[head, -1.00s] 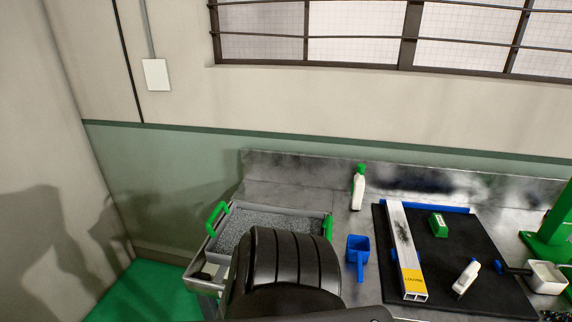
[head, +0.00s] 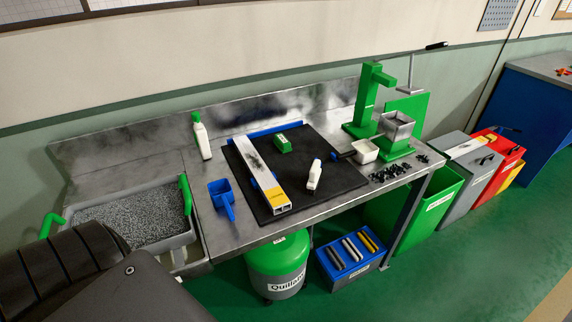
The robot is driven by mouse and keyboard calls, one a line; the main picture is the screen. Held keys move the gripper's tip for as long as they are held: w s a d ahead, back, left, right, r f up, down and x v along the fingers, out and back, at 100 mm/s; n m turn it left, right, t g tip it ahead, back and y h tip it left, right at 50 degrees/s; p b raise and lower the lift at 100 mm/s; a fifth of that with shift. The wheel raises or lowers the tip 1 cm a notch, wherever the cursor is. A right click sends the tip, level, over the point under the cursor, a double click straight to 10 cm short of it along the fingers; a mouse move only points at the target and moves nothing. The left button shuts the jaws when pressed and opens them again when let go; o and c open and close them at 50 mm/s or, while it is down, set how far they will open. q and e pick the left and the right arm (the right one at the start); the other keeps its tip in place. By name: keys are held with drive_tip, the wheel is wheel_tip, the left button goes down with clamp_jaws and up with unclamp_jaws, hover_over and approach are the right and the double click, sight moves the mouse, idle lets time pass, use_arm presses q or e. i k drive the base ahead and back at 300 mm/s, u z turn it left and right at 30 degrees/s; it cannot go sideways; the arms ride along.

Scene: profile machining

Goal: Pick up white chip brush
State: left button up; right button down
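I cannot be sure which item is the white chip brush. A small white piece (head: 314,174) lies on the black mat (head: 340,182), right of a long pale profile (head: 262,178); it may be the brush or a small bottle. A white box-like piece (head: 364,150) with a dark handle sits at the mat's right edge. Neither of my grippers is in view; only a dark part of my arm shows at the lower left.
A green-capped white bottle (head: 201,137), blue scoop (head: 222,196), green block (head: 283,144) and green press (head: 370,100) stand on the bench. A chip-filled tray (head: 130,215) is left. Dark chips (head: 392,171) lie front right. Bins stand below and right.

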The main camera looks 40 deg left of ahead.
sight(315, 173)
drive_tip(key=z, duration=1.2)
drive_tip(key=i, duration=2.95)
drive_tip(key=u, duration=3.25)
